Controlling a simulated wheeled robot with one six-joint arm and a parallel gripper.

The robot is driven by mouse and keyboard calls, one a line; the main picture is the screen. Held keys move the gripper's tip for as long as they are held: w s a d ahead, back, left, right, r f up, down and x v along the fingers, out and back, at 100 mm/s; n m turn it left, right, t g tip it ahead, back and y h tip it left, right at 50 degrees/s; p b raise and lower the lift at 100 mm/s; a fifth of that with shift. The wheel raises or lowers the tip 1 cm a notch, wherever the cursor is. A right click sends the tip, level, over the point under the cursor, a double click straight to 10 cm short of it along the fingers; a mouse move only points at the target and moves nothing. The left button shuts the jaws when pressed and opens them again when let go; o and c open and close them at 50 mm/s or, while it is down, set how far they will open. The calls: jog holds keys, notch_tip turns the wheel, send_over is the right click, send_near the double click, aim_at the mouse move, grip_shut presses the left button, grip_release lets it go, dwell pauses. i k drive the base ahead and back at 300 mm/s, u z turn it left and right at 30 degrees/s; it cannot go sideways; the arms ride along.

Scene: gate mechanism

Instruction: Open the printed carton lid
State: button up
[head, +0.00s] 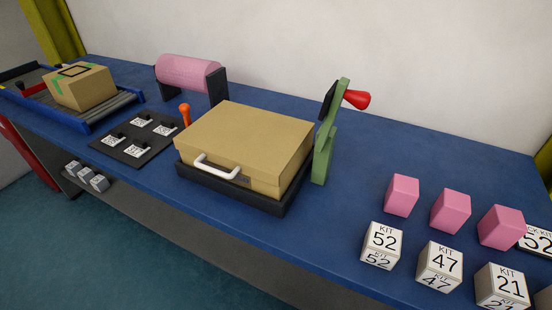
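The tan carton (246,147) sits in a black tray (232,196) near the middle of the blue table. Its lid is flat and looks shut. A white handle (216,168) is on the carton's front side, towards the front left. No clear printing shows on the lid's top. A green upright (325,135) with a red-knobbed lever (356,99) stands just right of the carton. My gripper is not in view.
Several pink blocks (450,211) and white KIT blocks (439,267) stand at the right. A black panel (138,140) with labelled pegs and an orange knob (185,114) lie left of the carton. A pink roll (188,73) stands behind. A conveyor (118,101) bears a taped box (80,88).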

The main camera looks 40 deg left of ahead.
aim_at(252, 143)
jog(key=u, duration=1.95)
jog(key=k, duration=0.4)
jog(key=u, duration=1)
jog(key=i, duration=0.7)
jog(key=z, duration=0.75)
